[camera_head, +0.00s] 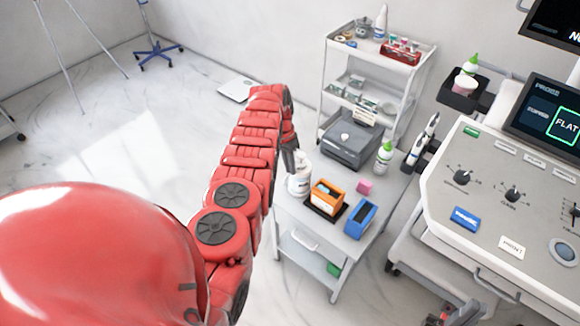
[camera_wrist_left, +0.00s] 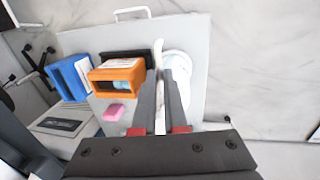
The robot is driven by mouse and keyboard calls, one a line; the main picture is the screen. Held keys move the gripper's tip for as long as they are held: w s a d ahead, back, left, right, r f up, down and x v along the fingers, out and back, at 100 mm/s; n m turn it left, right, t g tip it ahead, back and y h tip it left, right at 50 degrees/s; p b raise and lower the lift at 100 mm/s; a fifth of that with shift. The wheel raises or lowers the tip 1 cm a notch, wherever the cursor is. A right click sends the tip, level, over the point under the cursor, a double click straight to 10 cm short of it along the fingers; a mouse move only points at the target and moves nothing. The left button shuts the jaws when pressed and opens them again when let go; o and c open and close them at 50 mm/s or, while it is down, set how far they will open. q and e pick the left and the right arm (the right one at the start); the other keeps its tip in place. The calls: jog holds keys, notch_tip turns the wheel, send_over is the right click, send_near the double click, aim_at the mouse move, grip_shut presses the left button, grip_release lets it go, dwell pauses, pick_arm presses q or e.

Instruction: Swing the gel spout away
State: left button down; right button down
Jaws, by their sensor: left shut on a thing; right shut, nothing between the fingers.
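My left gripper (camera_head: 291,157) is at the bottle's top, partly hidden by my red arm. In the left wrist view my left gripper (camera_wrist_left: 163,78) is shut on the white gel spout (camera_wrist_left: 158,50), whose end sticks out past the fingers. The round white bottle (camera_wrist_left: 178,64) lies below and beside the fingers. My right gripper (camera_head: 440,318) shows small at the bottom edge, shut and empty, far from the bottle.
On the trolley top (camera_head: 340,238) an orange box (camera_head: 327,197), blue box (camera_head: 360,219), pink block (camera_head: 364,187) and green-capped bottle (camera_head: 384,157) stand near. A grey printer (camera_head: 351,137) is behind. The ultrasound console (camera_head: 510,215) is at right. Open floor lies left.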

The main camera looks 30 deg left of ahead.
pick_arm(q)
jog(key=c, duration=1)
grip_release()
jog(key=shift+o, duration=0.2)
jog(key=a+r+b, duration=0.1)
jog(key=a+r, duration=0.2)
jog(key=r, duration=1.4)
jog(key=shift+w+a, duration=0.2)
jog(key=shift+w, duration=0.15)
jog(key=shift+s, duration=0.1)
